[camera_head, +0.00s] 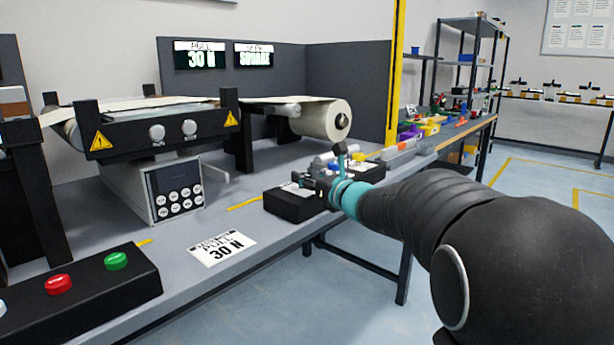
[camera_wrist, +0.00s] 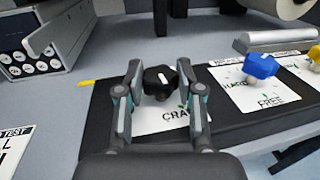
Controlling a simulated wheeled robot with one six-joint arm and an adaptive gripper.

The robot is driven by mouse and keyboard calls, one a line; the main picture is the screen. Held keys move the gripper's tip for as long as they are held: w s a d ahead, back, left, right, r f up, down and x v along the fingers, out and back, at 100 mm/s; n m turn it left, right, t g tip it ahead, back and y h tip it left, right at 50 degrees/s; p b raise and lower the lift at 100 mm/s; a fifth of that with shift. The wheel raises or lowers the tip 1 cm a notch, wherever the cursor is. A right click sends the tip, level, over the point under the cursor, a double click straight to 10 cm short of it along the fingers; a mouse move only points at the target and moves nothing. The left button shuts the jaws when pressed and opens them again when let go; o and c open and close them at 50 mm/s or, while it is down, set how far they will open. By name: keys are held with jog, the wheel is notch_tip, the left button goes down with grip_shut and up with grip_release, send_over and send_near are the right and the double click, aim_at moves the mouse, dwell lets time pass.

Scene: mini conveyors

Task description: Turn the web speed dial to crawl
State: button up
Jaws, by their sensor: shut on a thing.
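The black dial (camera_wrist: 160,82) sits on a white label card (camera_wrist: 165,122) on a black box (camera_wrist: 95,118) in the wrist view. Its white pointer mark faces roughly up in that view. "CRA" shows on the card below and right of the dial; the rest of the word is hidden by a finger. My gripper (camera_wrist: 160,74) has one finger on each side of the dial and is shut on it. In the head view my gripper (camera_head: 326,186) is over the black box (camera_head: 293,206), and the dial is hard to make out.
A blue knob (camera_wrist: 261,66) on a card marked "HARD" and "FREE" stands to the right, with a yellow knob (camera_wrist: 315,54) beyond. A paper roll (camera_head: 322,119) is behind.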

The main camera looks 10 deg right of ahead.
jog(key=n+g+y, duration=0.2)
jog(key=y, duration=0.1)
jog(key=n+g+y+p, duration=0.1)
jog(key=y, duration=0.1)
jog(key=shift+w+d+n+g, duration=0.2)
jog(key=shift+d+n+g, duration=0.1)
jog(key=shift+n, duration=0.1)
jog(key=shift+n+g+y, duration=1.6)
jog(key=shift+n+g, duration=0.1)
jog(key=shift+g, duration=0.6)
jog(key=o, duration=1.2)
jog(key=shift+c, duration=0.2)
jog(key=v, duration=1.2)
